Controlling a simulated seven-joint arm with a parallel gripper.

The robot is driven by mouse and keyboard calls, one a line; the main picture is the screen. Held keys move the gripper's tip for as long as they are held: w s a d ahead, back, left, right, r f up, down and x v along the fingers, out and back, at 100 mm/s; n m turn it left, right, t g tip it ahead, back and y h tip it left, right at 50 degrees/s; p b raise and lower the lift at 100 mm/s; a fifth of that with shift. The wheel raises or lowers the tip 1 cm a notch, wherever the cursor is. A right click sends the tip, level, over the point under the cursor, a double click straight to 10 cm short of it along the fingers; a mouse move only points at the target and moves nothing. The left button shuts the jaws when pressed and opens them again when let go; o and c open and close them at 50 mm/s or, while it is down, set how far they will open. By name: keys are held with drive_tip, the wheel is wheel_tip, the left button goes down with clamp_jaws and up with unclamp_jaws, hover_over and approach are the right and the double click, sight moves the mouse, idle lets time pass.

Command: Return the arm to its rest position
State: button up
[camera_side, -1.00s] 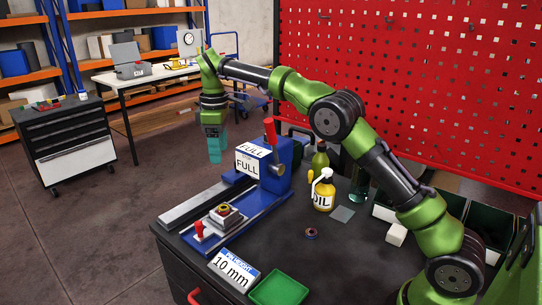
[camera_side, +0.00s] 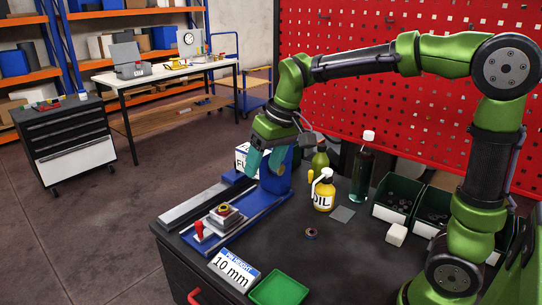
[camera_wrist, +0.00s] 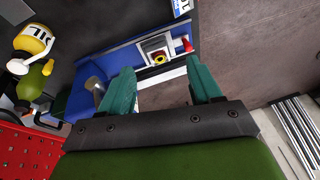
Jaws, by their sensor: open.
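My green arm is bent with its elbow raised at the right of the side view. My gripper (camera_side: 265,160), with teal fingers, hangs tilted downward in front of the blue fixture (camera_side: 277,181) and partly covers the white FULL box (camera_side: 241,158). In the wrist view my gripper (camera_wrist: 162,84) has its two teal fingers spread apart with nothing between them. Past the fingers, the blue fixture (camera_wrist: 125,58) lies below, with a small stack of plates (camera_wrist: 155,42) on it. That stack (camera_side: 223,218) also shows in the side view.
A yellow OIL bottle (camera_side: 323,194), green bottles (camera_side: 361,178), dark bins (camera_side: 394,200) and a white cube (camera_side: 396,234) stand on the black table (camera_side: 340,265). A green tray (camera_side: 279,290) and a 10 mm sign (camera_side: 233,268) lie in front. A red pegboard (camera_side: 350,70) stands behind.

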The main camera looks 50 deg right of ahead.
drive_tip(key=s+m+t, duration=0.2)
drive_tip(key=s+t, duration=0.1)
drive_tip(key=s, duration=1.2)
drive_tip(key=shift+s+a+m+t+y, duration=0.3)
drive_tip(key=shift+a+t, duration=0.1)
drive_tip(key=shift+a, duration=0.05)
